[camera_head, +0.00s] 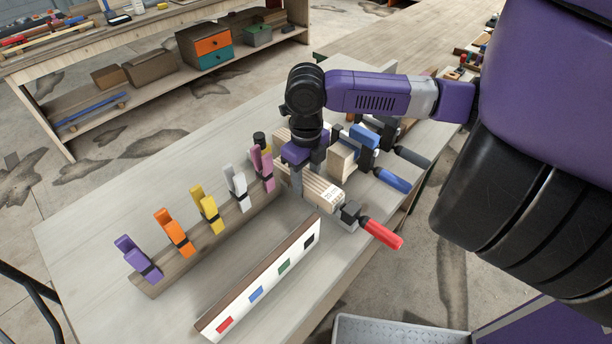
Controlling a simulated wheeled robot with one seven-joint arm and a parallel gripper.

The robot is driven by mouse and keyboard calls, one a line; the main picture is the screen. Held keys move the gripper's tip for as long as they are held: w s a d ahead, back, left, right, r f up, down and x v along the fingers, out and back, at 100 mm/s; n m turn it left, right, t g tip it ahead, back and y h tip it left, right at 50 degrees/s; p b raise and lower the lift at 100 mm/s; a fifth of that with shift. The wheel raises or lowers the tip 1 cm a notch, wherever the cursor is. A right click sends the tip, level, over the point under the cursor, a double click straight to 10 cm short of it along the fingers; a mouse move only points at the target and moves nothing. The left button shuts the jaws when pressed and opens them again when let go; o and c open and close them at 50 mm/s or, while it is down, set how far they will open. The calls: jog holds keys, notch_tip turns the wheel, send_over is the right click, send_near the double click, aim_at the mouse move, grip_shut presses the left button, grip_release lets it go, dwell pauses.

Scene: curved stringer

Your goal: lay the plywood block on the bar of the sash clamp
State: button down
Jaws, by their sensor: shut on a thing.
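My gripper (307,170) points down over the worktable and is shut on a pale plywood block (324,195) with a printed mark on its near end. The block's near end is just behind the dark screw head of a sash clamp (349,213) with a red handle (382,234). The clamp's bar is mostly hidden by the block and gripper, so I cannot tell whether the block touches it. Another pale wooden block (343,158) stands to the right, by a clamp with a blue handle (392,179).
A wooden rail (220,235) holds several coloured clamps left of my gripper. A white-faced strip with coloured squares (270,281) lies in front. A dark-handled clamp (412,157) is at the right. The table's left part (90,230) is clear.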

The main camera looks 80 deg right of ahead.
aim_at(307, 176)
jog(key=shift+f, duration=0.15)
jog(key=c, duration=0.7)
grip_release()
notch_tip(307, 176, up, 12)
jog(key=shift+r+b, duration=0.2)
jog(key=shift+b, duration=0.7)
jog(key=shift+s, duration=0.1)
